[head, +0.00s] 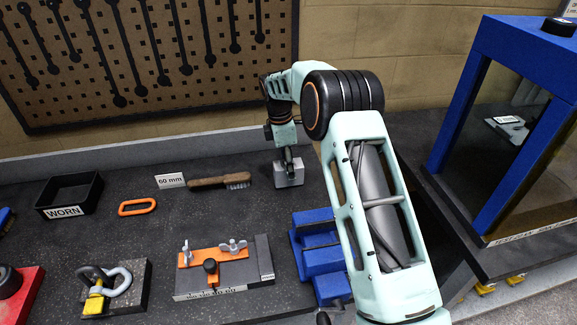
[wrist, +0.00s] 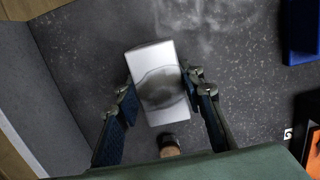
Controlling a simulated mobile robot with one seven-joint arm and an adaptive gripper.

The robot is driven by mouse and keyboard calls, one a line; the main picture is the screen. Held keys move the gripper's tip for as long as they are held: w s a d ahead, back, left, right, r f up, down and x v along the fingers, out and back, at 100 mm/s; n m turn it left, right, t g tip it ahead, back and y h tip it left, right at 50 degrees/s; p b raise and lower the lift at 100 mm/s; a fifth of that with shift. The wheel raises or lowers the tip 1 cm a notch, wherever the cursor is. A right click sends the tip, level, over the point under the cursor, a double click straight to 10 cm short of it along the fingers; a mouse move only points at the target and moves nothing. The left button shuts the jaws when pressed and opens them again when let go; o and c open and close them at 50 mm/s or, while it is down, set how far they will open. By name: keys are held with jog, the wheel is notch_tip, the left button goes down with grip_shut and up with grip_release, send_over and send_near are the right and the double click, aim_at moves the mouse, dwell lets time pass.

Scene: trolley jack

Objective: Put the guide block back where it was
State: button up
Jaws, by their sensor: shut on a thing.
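The guide block appears to be the light grey metal block (head: 289,175) at the back of the bench, below my arm's end. My gripper (head: 289,158) is above it with its fingers down on it. In the wrist view the block (wrist: 152,60) has a pale top with a round darker patch. The gripper's fingers (wrist: 160,96) close on its two sides. The block is at or just over the bench top; I cannot tell if it touches. No marked spot for it shows clearly.
A brush (head: 220,181) and a "60 mm" card (head: 171,181) lie left of the block. In front are an orange clamp fixture (head: 212,258) and blue blocks (head: 318,245). A pegboard (head: 150,50) stands behind; a blue-framed case (head: 455,105) is at right.

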jog(key=shift+w, duration=0.1)
jog(key=shift+f, duration=0.2)
jog(key=o, duration=1.4)
notch_tip(320, 180, up, 12)
jog(key=a, duration=0.1)
jog(key=shift+s+a+b, duration=0.2)
jog(key=shift+s+b, duration=0.05)
jog(key=shift+b, duration=0.1)
jog(key=shift+d, duration=0.1)
